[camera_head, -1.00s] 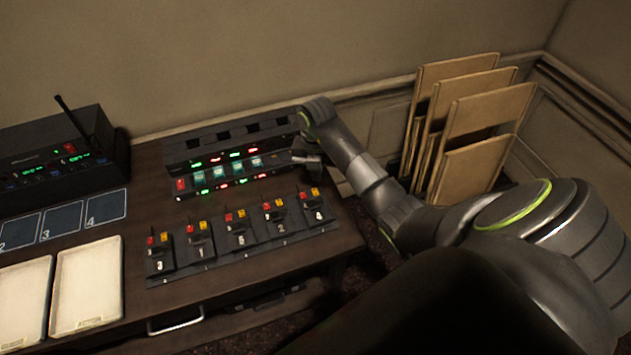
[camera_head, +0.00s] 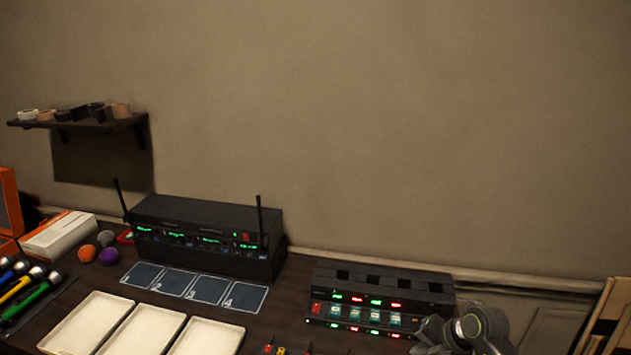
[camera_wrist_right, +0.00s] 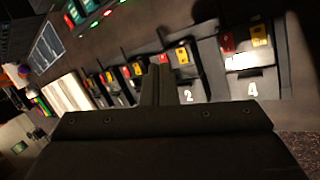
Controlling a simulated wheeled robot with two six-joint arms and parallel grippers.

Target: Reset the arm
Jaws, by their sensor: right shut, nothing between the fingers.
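My right arm enters at the lower right of the head view. Its gripper (camera_head: 427,334) is by the right end of the black charging unit (camera_head: 385,282), partly cut off by the lower edge. In the right wrist view the gripper's fingers (camera_wrist_right: 156,82) are together and empty, pointing over the numbered black docks (camera_wrist_right: 208,75) with red and yellow blocks. Docks marked 2 and 4 are readable there. The gripper does not visibly grasp anything. My left gripper is in neither view.
A black receiver (camera_head: 205,238) with two antennas stands behind numbered dark cards (camera_head: 205,288) and cream trays (camera_head: 75,325). Coloured microphones (camera_head: 35,295) lie at the far left. A shelf (camera_head: 80,122) with tape rolls hangs on the wall. Wooden boards (camera_head: 607,320) stand at right.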

